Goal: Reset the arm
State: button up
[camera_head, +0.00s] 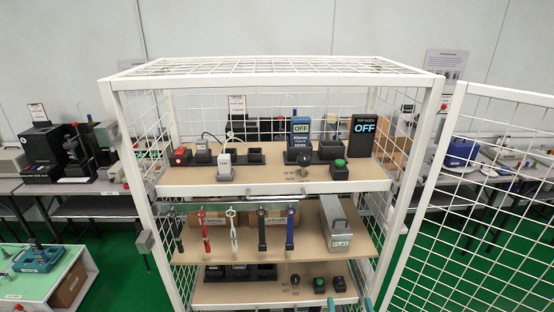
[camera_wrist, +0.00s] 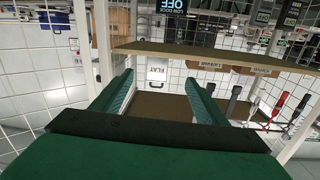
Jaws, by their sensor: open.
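My gripper (camera_wrist: 163,95) shows in the wrist view as two green fingers standing apart, with nothing between them. Beyond the fingers, that view shows the rack's shelf (camera_wrist: 200,57) and a box marked FLAT (camera_wrist: 157,73), all upside down. In the head view, green tips that look like my gripper show at the bottom edge near the lower right of the rack; most of the arm is out of that view. The white wire rack (camera_head: 270,82) stands in the middle with its shelves.
The rack's mesh door (camera_head: 480,200) stands open on the right. The top shelf (camera_head: 270,187) holds testers, including a blue one marked OFF (camera_head: 301,141) and a black display (camera_head: 363,136). Several tools (camera_head: 262,230) hang below it. Tables with equipment stand left and right.

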jog(key=s+a+f+m+g+h, duration=0.2)
jog(key=s+a+f+m, duration=0.1)
jog(key=s+a+f, duration=0.8)
jog(key=s+a+n+y, duration=0.1)
jog(key=s+a, duration=0.3)
jog(key=s, duration=0.6)
jog(key=s+a+r+n+y, duration=0.1)
jog(key=s+a+n, duration=0.2)
jog(key=s, duration=0.7)
jog(key=shift+s+a+y, duration=0.25)
jog(key=shift+a+y, duration=0.05)
jog(key=shift+a, duration=0.1)
jog(key=shift+s+d, duration=0.1)
